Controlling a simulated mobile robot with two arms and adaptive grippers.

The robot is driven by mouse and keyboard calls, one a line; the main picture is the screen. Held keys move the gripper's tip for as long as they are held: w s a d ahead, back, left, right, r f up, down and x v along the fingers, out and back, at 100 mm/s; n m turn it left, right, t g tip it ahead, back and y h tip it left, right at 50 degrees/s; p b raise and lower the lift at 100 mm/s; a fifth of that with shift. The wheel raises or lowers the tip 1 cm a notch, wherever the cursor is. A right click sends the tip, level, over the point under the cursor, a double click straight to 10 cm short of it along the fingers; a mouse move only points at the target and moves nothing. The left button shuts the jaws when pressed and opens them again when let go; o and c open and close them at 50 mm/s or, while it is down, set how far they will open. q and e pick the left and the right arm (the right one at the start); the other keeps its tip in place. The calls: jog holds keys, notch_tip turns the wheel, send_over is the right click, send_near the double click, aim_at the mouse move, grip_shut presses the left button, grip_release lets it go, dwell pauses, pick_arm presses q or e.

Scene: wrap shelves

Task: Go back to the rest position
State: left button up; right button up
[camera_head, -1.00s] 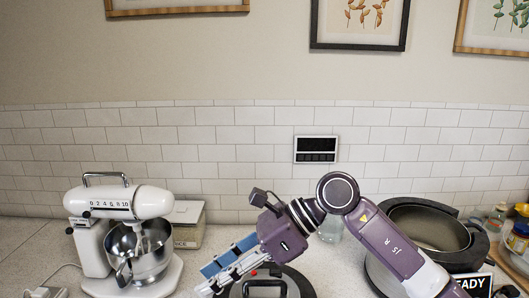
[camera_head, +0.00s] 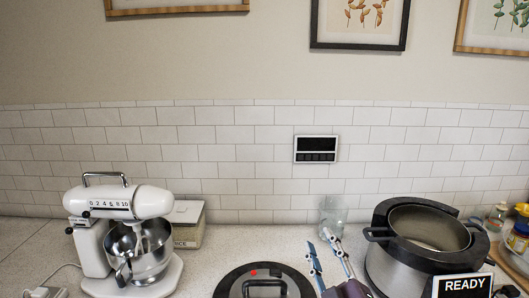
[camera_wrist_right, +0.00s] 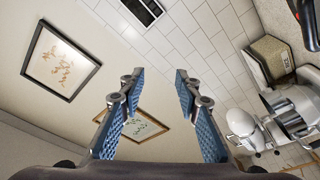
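My right gripper (camera_head: 320,254) shows at the bottom of the head view, just right of the pot lid, with its fingers pointing up. In the right wrist view my right gripper (camera_wrist_right: 155,105) has its two blue-padded fingers wide apart with nothing between them. My left gripper is in neither view.
A black lid (camera_head: 264,271) with a handle lies on the counter. A steel pot (camera_head: 402,262) stands right of my gripper, with a glass jar (camera_head: 333,211) behind.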

jog(key=s+d+f+m+g+h, duration=0.1)
jog(key=s+d+f+m+g, duration=0.2)
jog(key=f, duration=0.4)
jog(key=s+d+f+m+g+h, duration=0.1)
jog(key=s+d+f+g, duration=0.15)
jog(key=s+f, duration=0.35)
jog(key=s+d+f+m+g+h, duration=0.1)
jog(key=s+d+f+m+g, duration=0.2)
jog(key=f, duration=0.6)
jog(key=s+f+m+g, duration=0.1)
jog(key=s+f+g, duration=0.35)
jog(key=s, duration=0.45)
jog(key=s+f+m+g, duration=0.1)
jog(key=s+f+g, duration=0.3)
jog(key=s, duration=0.6)
jog(key=s+f+b, duration=0.3)
jog(key=f+b, duration=0.3)
jog(key=f, duration=2.9)
pick_arm(q)
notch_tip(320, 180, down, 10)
jog(key=b, duration=0.4)
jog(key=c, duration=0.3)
pick_arm(e)
jog(key=s+d+f+g, duration=0.1)
jog(key=s+d+f, duration=0.1)
jog(key=s+f, duration=1.4)
notch_tip(320, 180, down, 2)
jog(key=shift+s+d+f+n+g, duration=0.1)
jog(key=shift+s+d+n+g, duration=0.2)
jog(key=shift+s+n, duration=0.1)
